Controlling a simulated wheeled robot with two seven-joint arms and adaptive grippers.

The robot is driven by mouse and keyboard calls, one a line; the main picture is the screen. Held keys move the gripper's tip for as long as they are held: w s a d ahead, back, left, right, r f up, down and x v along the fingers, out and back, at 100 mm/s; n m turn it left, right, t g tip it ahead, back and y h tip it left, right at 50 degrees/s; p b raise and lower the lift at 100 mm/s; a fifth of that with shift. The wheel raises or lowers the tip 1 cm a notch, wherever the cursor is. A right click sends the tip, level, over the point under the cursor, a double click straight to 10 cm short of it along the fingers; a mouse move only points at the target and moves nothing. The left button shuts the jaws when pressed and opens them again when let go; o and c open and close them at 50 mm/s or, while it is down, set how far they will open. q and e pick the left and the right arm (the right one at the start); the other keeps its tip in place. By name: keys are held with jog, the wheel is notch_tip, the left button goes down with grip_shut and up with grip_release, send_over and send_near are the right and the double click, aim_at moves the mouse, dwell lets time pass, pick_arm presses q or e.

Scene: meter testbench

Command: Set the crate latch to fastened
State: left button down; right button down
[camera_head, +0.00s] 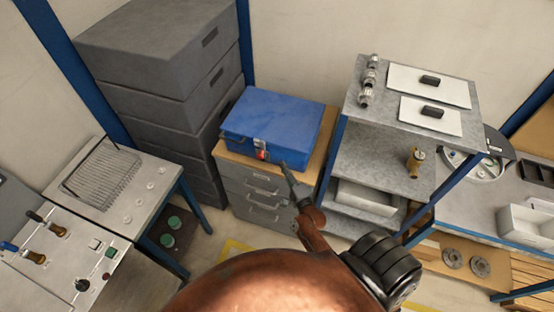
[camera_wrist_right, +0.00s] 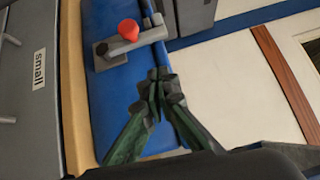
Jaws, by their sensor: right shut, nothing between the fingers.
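The blue crate (camera_head: 285,115) sits on the wooden top of a grey drawer cabinet. Its latch (camera_head: 262,150) is on the front face. In the right wrist view the latch is a grey lever (camera_wrist_right: 140,42) with a red knob (camera_wrist_right: 128,29), lying slantwise across the blue front (camera_wrist_right: 115,112) toward the lid edge. My right gripper (camera_head: 283,168) is shut and empty, close to the crate front, right of the latch in the head view. Its closed fingertips (camera_wrist_right: 162,82) are apart from the knob; whether they touch the crate is unclear. My left gripper is not in view.
The drawer cabinet (camera_head: 258,196) stands under the crate. Stacked grey boxes (camera_head: 170,60) rise at its left, and a metal shelf unit (camera_head: 380,155) stands at its right. A bench with a wire rack (camera_head: 102,170) is at the left. Floor is free before the cabinet.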

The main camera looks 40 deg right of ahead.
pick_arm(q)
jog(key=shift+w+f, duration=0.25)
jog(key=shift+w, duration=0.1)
pick_arm(e)
jog(key=v, duration=0.3)
jog(key=shift+d+r, duration=0.1)
jog(key=shift+d, duration=0.05)
